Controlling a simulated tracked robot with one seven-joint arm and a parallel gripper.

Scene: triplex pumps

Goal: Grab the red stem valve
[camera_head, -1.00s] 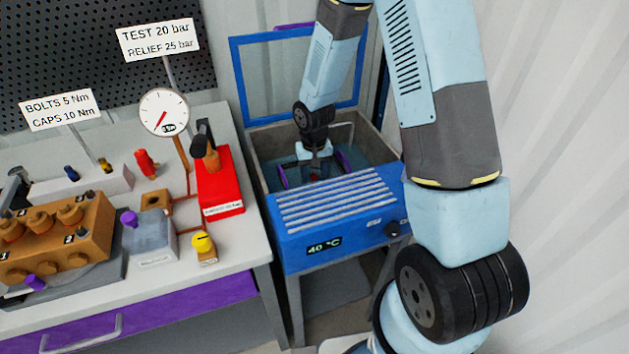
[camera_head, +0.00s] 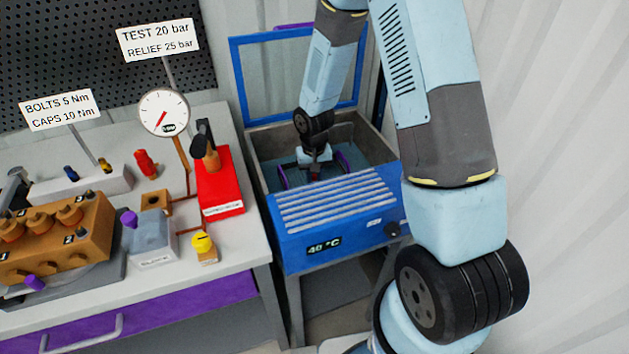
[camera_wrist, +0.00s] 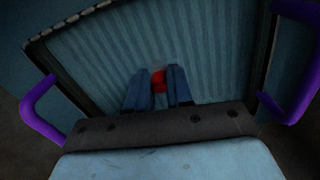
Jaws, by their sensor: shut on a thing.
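The red valve (camera_wrist: 158,78) shows in the wrist view as a small red piece between the two fingers of my gripper (camera_wrist: 158,90). The fingers are shut on it, and they hide most of it. In the head view my gripper (camera_head: 314,174) is down inside the open blue bath (camera_head: 335,213), and a small red spot shows at its tips. Below the valve in the wrist view is a ribbed basket floor (camera_wrist: 205,50). I cannot tell whether the valve touches that floor.
The basket has purple handles, left (camera_wrist: 38,108) and right (camera_wrist: 300,60), on either side of my gripper. The bath's blue lid frame (camera_head: 237,80) stands open behind. The bench (camera_head: 130,285) at left holds a brown pump block (camera_head: 60,235), a gauge (camera_head: 164,112) and a red hand pump (camera_head: 220,185).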

